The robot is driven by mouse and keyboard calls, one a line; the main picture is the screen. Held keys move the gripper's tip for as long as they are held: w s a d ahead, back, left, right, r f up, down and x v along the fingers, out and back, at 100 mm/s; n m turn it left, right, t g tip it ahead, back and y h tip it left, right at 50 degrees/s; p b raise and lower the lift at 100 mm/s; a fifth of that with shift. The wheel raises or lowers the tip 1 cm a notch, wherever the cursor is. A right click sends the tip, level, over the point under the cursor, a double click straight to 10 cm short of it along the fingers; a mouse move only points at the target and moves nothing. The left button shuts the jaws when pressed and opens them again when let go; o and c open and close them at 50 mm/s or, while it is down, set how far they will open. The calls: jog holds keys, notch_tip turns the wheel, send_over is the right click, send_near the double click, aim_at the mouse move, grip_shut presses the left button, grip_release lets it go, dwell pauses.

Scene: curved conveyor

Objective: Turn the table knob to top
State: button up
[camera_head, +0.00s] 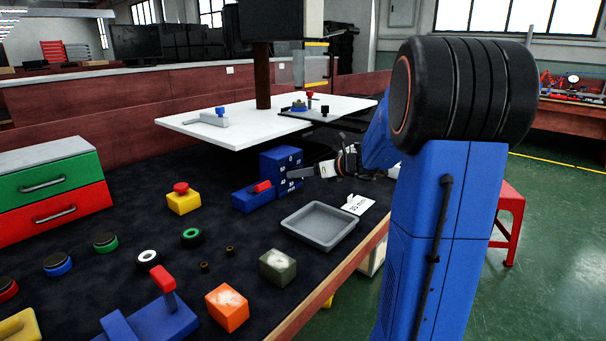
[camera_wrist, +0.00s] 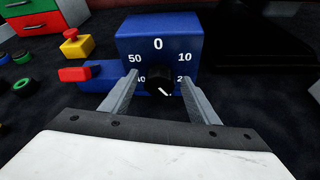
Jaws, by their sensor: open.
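The table knob (camera_wrist: 159,82) is a black round dial on the front of a blue box (camera_wrist: 160,36). The box face carries white numbers, with 0 at the top, 50 and 10 at the sides. A white mark on the knob points down and to the right. The blue box also shows in the head view (camera_head: 281,166). My gripper (camera_wrist: 160,92) is open in the wrist view, with one finger on each side of the knob. I cannot tell whether the fingers touch it. In the head view my gripper (camera_head: 318,171) is just right of the box, and the knob is hidden.
A blue block with a red switch (camera_wrist: 82,74) joins the box's left side. A yellow block with a red button (camera_head: 183,199) stands farther left. A white raised table (camera_head: 262,122) stands behind.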

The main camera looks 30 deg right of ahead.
jog(key=c, duration=1)
jog(key=shift+c, duration=0.2)
jog(key=shift+a+n, duration=0.1)
jog(key=shift+n, duration=0.2)
jog(key=shift+s+a+n+t+h, duration=0.15)
jog(key=shift+n+t+h, duration=0.15)
jog(key=shift+n+h, duration=0.65)
jog(key=n+h, duration=0.1)
jog(key=n, duration=0.1)
jog(key=shift+a+f+n+t+h, duration=0.1)
jog(key=shift+a+n+t+h, duration=0.05)
jog(key=shift+n+t+h, duration=0.25)
jog(key=shift+a+f+n+t+h, duration=0.15)
jog(key=shift+n+t+h, duration=0.45)
jog(key=shift+n, duration=0.65)
jog(key=shift+f+n+t+h, duration=0.15)
jog(key=shift+n+t+h, duration=0.4)
jog(key=shift+n, duration=0.95)
